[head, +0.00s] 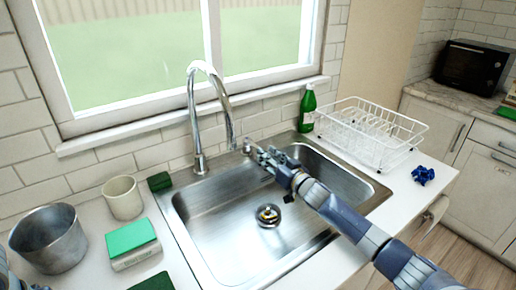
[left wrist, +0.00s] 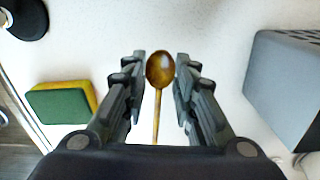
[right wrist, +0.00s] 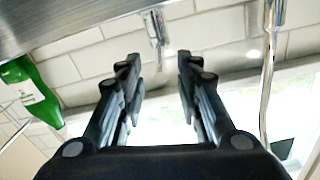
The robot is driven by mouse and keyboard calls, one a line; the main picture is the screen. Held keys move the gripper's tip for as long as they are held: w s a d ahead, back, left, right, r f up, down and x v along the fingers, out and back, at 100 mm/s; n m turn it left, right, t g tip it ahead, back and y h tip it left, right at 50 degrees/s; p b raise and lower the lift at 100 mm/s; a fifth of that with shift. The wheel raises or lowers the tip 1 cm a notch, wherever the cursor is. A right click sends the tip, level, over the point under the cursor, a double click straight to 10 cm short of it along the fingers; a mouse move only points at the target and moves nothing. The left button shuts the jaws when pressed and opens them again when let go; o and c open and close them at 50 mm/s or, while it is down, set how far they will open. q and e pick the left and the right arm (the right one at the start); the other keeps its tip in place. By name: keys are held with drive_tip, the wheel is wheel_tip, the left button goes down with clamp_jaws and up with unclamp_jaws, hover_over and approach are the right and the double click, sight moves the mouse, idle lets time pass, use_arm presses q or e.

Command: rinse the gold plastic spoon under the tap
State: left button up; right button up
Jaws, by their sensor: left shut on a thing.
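The gold spoon (left wrist: 160,70) shows in the left wrist view, bowl up the picture, between the fingers of my left gripper (left wrist: 160,85), which is shut on it. The head view does not show the spoon. The curved chrome tap (head: 196,105) stands behind the steel sink (head: 215,215), its spout over the basin. My right gripper (head: 262,155) is open and empty at the back of the sink, close to a small chrome fitting (head: 247,148) right of the tap. In the right wrist view, a chrome piece (right wrist: 155,28) shows beyond the open fingers (right wrist: 157,75).
A steel pot (head: 48,240), a cream cup (head: 122,198) and a green-topped box (head: 132,243) stand left of the sink. A green bottle (head: 307,110), a white dish rack (head: 372,135) and a blue crumpled item (head: 423,175) are at the right. A sponge (left wrist: 60,103) shows in the left wrist view.

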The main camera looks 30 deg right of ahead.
sight(250, 141)
drive_tip(key=shift+w+a, duration=0.2)
drive_tip(key=shift+w, duration=1.4)
drive_tip(key=shift+w+a, duration=0.2)
drive_tip(key=shift+w, duration=1.35)
clamp_jaws()
